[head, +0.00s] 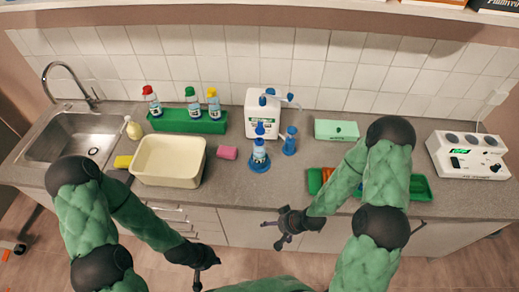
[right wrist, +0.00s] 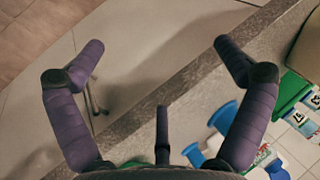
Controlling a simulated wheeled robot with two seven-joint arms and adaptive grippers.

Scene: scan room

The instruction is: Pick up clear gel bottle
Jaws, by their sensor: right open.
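A clear bottle with a blue-and-white label and blue pump top (head: 259,154) stands upright on a round blue base near the counter's front edge. I take it for the gel bottle. My right gripper (head: 283,229) is in front of the counter edge, apart from the bottle, open and empty. In the right wrist view its fingers (right wrist: 158,45) are spread wide over the counter edge. Blue parts (right wrist: 222,116) show near its right finger, but I cannot tell which bottle they belong to. My left gripper (head: 205,264) hangs low before the drawers; its fingers are unclear.
A smaller blue bottle (head: 290,141) stands right of the clear one, and a white jug (head: 258,104) behind. A green box (head: 336,130) is to the right.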

